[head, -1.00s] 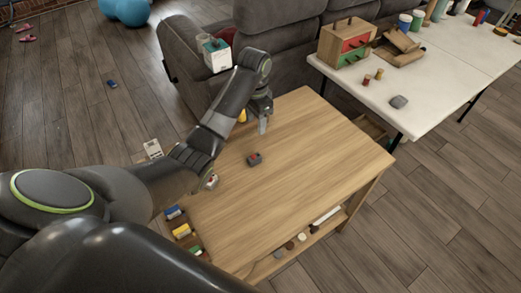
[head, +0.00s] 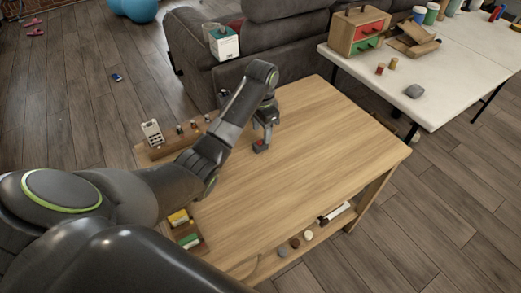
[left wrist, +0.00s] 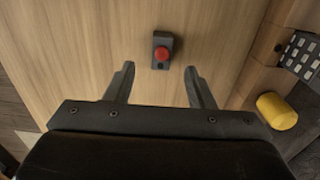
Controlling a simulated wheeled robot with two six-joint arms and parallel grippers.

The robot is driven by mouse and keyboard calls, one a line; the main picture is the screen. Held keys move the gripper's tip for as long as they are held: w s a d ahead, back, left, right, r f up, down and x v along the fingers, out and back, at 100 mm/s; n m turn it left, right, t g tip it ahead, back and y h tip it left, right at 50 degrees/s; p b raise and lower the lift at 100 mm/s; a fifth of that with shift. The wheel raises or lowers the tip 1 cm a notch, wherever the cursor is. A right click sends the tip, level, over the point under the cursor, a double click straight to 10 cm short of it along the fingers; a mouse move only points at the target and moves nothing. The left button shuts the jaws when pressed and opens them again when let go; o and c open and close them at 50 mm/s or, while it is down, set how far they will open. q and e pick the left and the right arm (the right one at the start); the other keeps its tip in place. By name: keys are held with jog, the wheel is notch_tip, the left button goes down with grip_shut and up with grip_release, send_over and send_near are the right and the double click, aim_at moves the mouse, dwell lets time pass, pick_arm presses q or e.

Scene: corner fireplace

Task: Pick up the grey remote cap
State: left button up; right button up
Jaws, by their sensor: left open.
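A small dark grey box with a round red button on top (head: 260,147) lies on the wooden table (head: 310,150); I take it to be the grey remote cap. It also shows in the left wrist view (left wrist: 161,62), just beyond the fingertips and between their lines. My left gripper (head: 268,128) points down just above and behind the box, partly overlapping it in the head view. In the left wrist view its two fingers (left wrist: 159,72) are spread apart with only tabletop between them. My right gripper is out of view.
A keypad-like handset (head: 151,132) stands in a wooden holder at the table's left edge. A yellow cylinder (left wrist: 276,111) is right of the gripper in the wrist view. A tray of coloured pieces (head: 184,228) is at the near left. The table's middle and right are clear.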

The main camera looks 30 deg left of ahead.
aim_at(260, 141)
pick_arm(q)
notch_tip(260, 141, down, 6)
jog(key=shift+s+a+r, duration=0.1)
jog(key=shift+s+a, duration=0.05)
dwell(0.3)
jog(key=c, duration=1)
